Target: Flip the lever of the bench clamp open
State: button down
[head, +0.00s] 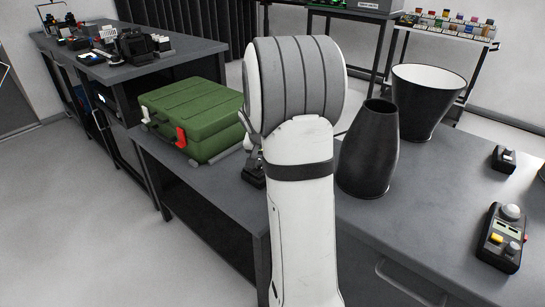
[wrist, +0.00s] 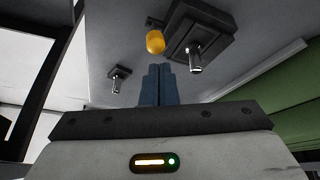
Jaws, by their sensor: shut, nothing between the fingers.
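In the wrist view, the bench clamp looks like a dark block (wrist: 212,30) with a metal pin on a grey surface. An orange-yellow rounded tip (wrist: 155,42), which looks like the end of its lever, shows to the left of the block. My gripper (wrist: 158,68) has its dark blue fingers together with nothing between them. The fingertips appear just below the orange tip in the picture; I cannot tell whether they touch it. In the head view my white arm hides the gripper and most of this spot; a small dark part (head: 253,172) shows at the arm's left edge.
A green case (head: 195,115) lies on the bench (head: 210,195) left of my arm, and its side shows in the wrist view (wrist: 285,115). A dark vase (head: 370,150), a dark bucket (head: 425,105) and a button box (head: 503,238) stand to the right. A second small fitting (wrist: 118,76) shows at left.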

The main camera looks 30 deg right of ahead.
jog(key=w+d, duration=0.1)
jog(key=w+d+r+p, duration=0.1)
jog(key=w+d+p, duration=0.1)
jog(key=shift+r, duration=0.3)
jog(key=s+a+r+p, duration=0.1)
jog(key=s+a+r, duration=0.2)
jog(key=a+r, duration=0.2)
notch_tip(320, 180, up, 3)
jog(key=shift+s+a+f, duration=0.15)
jog(key=shift+a+f, duration=0.05)
